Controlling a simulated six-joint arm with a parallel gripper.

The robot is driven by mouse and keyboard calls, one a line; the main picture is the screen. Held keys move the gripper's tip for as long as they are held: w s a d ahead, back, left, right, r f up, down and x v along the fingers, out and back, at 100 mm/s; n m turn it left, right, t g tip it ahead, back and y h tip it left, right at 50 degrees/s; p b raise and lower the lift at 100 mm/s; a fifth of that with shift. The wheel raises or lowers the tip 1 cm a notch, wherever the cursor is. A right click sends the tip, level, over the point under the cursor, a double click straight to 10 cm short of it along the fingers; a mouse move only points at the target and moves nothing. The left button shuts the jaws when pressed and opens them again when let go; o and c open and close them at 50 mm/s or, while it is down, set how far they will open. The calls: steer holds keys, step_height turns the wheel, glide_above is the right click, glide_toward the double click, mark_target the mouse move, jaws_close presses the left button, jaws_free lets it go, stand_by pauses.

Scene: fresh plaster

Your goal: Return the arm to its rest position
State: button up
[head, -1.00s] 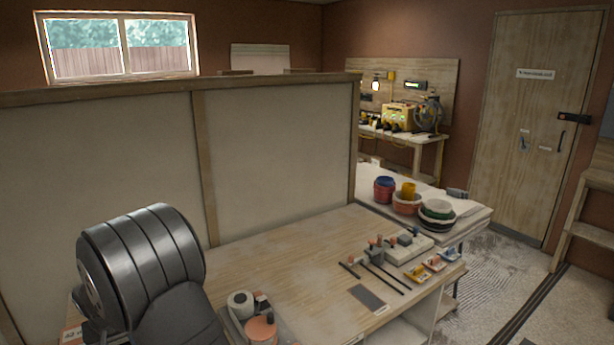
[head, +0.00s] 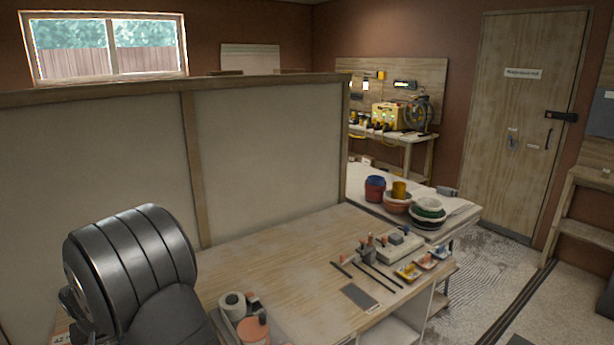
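A dark ribbed, rounded part of my own arm (head: 130,265) fills the lower left of the head view, in front of the wooden table and the pale partition. My gripper and its fingertips do not show in the head view, so whether it holds anything is hidden.
A wooden table (head: 290,262) carries tools, a dark flat plate (head: 359,297) and a tray with a white roll (head: 232,303). A pale partition (head: 270,160) stands behind it. Stacked bowls (head: 428,212) sit on a further table. A door (head: 520,130) is at right.

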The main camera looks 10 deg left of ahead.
step_height(320, 180, up, 4)
steer(key=shift+r, duration=0.25)
step_height(320, 180, down, 7)
steer(key=shift+f, duration=0.1)
steer(key=s+d, duration=0.3)
steer(key=shift+f, duration=0.25)
steer(key=w+a, duration=0.3)
steer(key=shift+w+a, duration=0.15)
step_height(320, 180, up, 6)
steer(key=shift+f, duration=0.1)
steer(key=shift+r, duration=0.8)
